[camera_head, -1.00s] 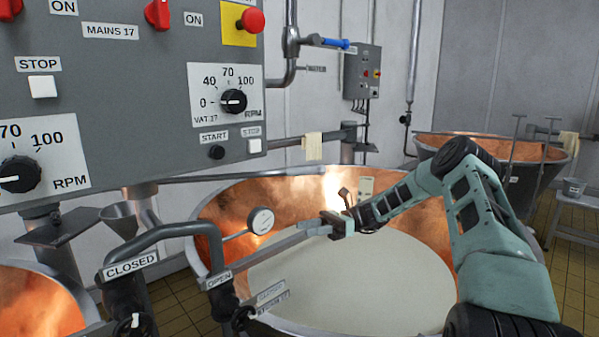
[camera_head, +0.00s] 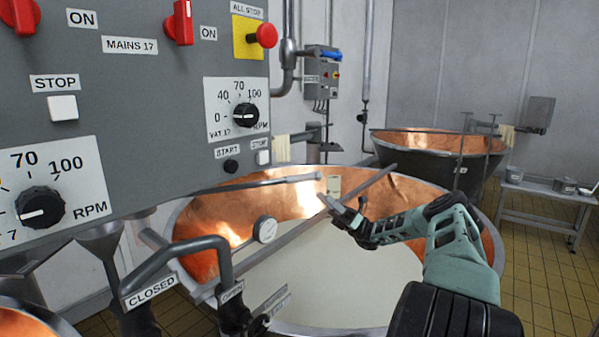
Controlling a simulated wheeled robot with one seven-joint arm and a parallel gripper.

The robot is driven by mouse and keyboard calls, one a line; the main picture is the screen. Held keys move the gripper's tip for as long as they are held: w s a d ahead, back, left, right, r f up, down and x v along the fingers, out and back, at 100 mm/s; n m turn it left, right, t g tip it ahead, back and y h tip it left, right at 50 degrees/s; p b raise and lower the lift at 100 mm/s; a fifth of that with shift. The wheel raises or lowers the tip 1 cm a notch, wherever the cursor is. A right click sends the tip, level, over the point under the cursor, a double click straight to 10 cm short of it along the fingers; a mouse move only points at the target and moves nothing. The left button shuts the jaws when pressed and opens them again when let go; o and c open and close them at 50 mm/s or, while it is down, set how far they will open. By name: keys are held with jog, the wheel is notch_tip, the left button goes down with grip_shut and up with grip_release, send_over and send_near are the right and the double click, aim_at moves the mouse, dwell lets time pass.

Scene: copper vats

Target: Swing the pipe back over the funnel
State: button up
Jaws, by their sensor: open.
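The funnel (camera_head: 101,238) is a grey metal cone at the left, below the control panel and behind the bent CLOSED pipework. The far end of the pipe is well away from the funnel. My gripper (camera_head: 333,204) is open over the vat, its fingers overlapping the middle of the pipe. I cannot tell whether they touch it.
The control panel (camera_head: 140,130) overhangs the left side. A thinner pipe (camera_head: 250,184) runs along the vat's back. Bent pipework (camera_head: 190,247) is in front of the funnel.

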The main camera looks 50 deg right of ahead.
aim_at(306, 180)
jog(key=p+x, duration=0.4)
jog(key=x, duration=0.6)
jog(key=shift+r+p, duration=0.2)
jog(key=shift+p, duration=0.15)
jog(key=shift+w+a+r, duration=0.35)
jog(key=shift+a, duration=0.1)
grip_shut()
